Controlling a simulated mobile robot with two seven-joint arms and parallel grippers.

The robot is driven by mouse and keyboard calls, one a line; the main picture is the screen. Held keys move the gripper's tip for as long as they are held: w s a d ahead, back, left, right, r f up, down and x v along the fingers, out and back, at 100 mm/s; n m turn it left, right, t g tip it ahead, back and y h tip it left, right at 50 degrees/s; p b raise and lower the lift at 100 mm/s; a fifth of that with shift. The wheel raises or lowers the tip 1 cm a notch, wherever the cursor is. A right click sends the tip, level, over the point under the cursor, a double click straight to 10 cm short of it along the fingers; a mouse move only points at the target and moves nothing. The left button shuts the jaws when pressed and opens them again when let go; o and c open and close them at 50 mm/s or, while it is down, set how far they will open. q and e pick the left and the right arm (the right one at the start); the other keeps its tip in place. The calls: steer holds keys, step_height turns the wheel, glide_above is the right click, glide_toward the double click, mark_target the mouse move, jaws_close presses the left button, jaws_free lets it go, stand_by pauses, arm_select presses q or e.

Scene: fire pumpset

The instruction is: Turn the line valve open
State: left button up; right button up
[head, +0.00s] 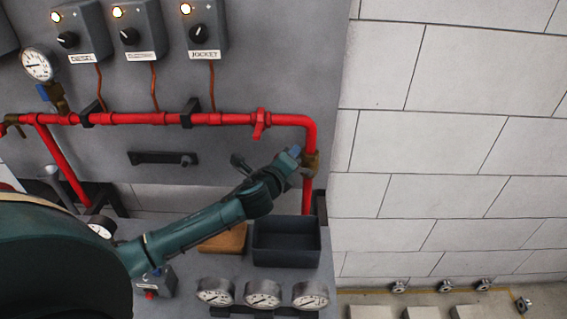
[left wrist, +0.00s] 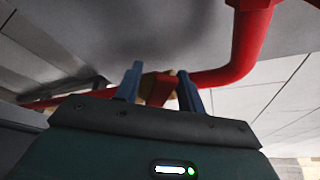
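The line valve (head: 311,163) is a brass body on the red pipe's vertical run, just below the right-hand bend. My left gripper (head: 297,153) reaches up to it from the lower left and partly covers it. In the left wrist view the two blue fingers (left wrist: 159,86) stand apart on either side of a red handle (left wrist: 160,90), with the brass body (left wrist: 152,79) behind. A gap seems to show between handle and fingers; contact cannot be told. My right gripper is in neither view.
The red pipe (head: 160,118) runs along the grey panel, with a red fitting (head: 261,122) left of the bend. A black bar handle (head: 160,158) is on the panel. Below are a dark open bin (head: 286,258), a wooden block (head: 225,240) and several gauges (head: 262,294).

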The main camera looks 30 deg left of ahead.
arm_select(q)
steer(key=b+v, duration=0.1)
steer(key=v, duration=1.2)
steer(key=shift+c, duration=0.3)
